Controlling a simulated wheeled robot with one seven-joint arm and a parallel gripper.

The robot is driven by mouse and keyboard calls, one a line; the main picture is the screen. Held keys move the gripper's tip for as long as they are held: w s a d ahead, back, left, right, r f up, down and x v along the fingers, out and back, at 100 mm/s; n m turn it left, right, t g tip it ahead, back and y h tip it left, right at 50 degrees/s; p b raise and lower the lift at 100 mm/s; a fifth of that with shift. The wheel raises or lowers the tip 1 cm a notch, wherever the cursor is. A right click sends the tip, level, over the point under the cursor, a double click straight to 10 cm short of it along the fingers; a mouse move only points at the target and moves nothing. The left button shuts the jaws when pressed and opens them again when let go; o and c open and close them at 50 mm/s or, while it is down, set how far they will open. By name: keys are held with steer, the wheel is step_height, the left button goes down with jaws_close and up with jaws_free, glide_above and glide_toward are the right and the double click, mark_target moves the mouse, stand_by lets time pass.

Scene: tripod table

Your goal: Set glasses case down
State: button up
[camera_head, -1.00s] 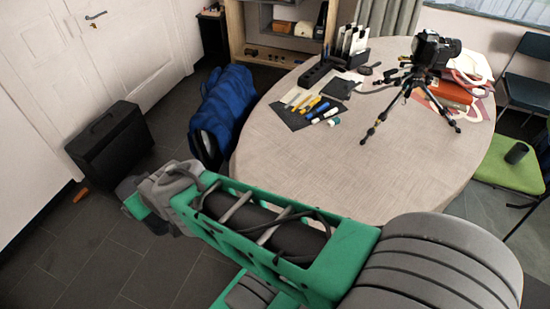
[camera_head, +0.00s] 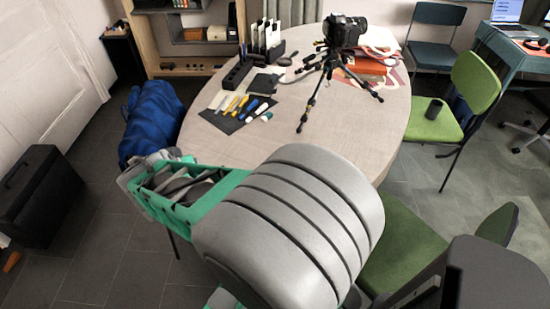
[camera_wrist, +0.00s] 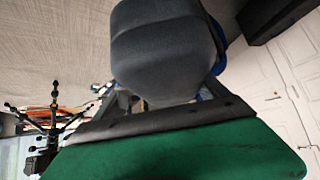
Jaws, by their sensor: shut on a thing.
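A dark grey, rounded glasses case (camera_wrist: 165,50) fills the upper middle of the wrist view. My gripper (camera_wrist: 165,85) is shut on it, with dark fingers at its two sides. The case and the gripper's fingertips are hidden behind my arm in the head view. The oval table (camera_head: 345,135) has a light, textured top, which also shows in the wrist view (camera_wrist: 50,40). I cannot tell how high the case is above it.
A camera on a tripod (camera_head: 335,55) stands on the table. Tools on a dark mat (camera_head: 235,106) and a black organiser (camera_head: 240,72) lie at the left. The near tabletop is bare.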

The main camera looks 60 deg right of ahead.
steer(key=s+d+f+m+g+h+b, duration=0.1)
steer(key=s+d+f+m+g, duration=0.2)
steer(key=d, duration=0.4)
steer(key=s+d+f+m+g+h, duration=0.1)
steer(key=s+d+m+g+h, duration=0.15)
steer(key=s+d+m, duration=0.4)
steer(key=s+d+f+m+g+y+b, duration=0.2)
steer(key=s+d+f+m+g+y, duration=0.15)
steer(key=s+d+m+g, duration=0.7)
steer(key=shift+s+d+f+n+t+h+b, duration=0.15)
steer(key=shift+s+f+n+t+b, duration=0.35)
steer(key=shift+f, duration=0.65)
steer(key=shift+s+d+f+n+t+h+b, duration=0.1)
steer(key=shift+s+d+f+n+t+b, duration=0.2)
steer(key=shift+s+f+t+b, duration=0.65)
steer(key=shift+s+d+f+n+t+h+b, duration=0.1)
steer(key=shift+s+d+f+n+t+b, duration=0.25)
steer(key=shift+f, duration=1)
steer(key=shift+w+a+f+b, duration=0.1)
steer(key=shift+a+f+b, duration=0.05)
steer(key=shift+f+b, duration=0.45)
steer(key=o, duration=1.6)
steer(key=shift+o, duration=0.2)
